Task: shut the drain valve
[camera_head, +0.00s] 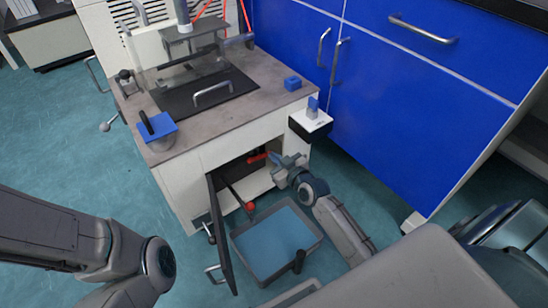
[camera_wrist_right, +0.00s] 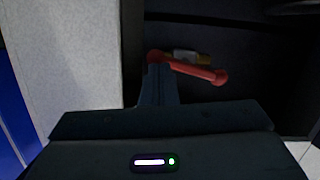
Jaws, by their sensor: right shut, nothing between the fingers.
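The drain valve has a red lever handle (camera_head: 257,157) inside the open lower cabinet of the machine. In the right wrist view the red handle (camera_wrist_right: 190,68) runs crosswise, sloping slightly down to a round knob at its right end. A yellowish fitting (camera_wrist_right: 188,56) shows just behind it. My right gripper (camera_head: 283,163) is at the cabinet opening, just right of the handle. Its fingers (camera_wrist_right: 158,75) are shut and empty, close to the handle's left end; I cannot tell whether they touch it. My left arm shows at the lower left, but its gripper is out of view.
The cabinet door (camera_head: 221,235) stands open on the left. A rod with a red ball (camera_head: 249,207) sticks out of the opening. A blue-bottomed tray (camera_head: 275,244) lies on the floor in front. Blue cupboards (camera_head: 420,100) stand to the right. Open floor lies left of the machine.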

